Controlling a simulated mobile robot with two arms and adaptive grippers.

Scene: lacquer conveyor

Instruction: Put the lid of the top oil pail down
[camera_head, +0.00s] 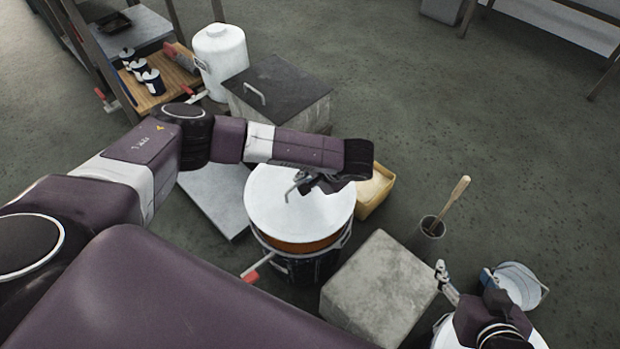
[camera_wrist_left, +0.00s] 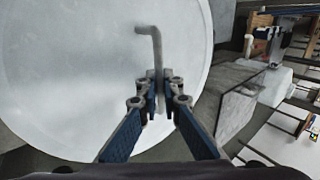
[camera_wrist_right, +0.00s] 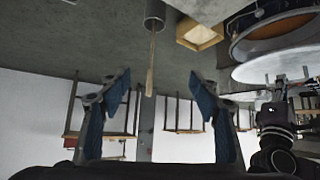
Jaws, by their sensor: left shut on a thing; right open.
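The white round lid (camera_head: 275,205) is above the dark oil pail (camera_head: 312,268), with an orange-brown band of the pail's inside showing below its near edge. My left gripper (camera_head: 305,183) is shut on the lid's bent metal handle, which shows in the left wrist view (camera_wrist_left: 152,45). In the right wrist view the lid (camera_wrist_right: 285,68) and the open pail (camera_wrist_right: 275,28) show with a gap between them. My right gripper (camera_head: 466,274) is open and empty, low at the right of the head view; its spread fingers also show in the right wrist view (camera_wrist_right: 160,85).
A grey stone-like block (camera_head: 380,285) stands right of the pail. A yellow box (camera_head: 375,190) is behind it. A dark cup with a wooden stick (camera_head: 428,228) and a white bucket (camera_head: 520,287) stand at right. A dark-lidded box (camera_head: 277,90) is behind.

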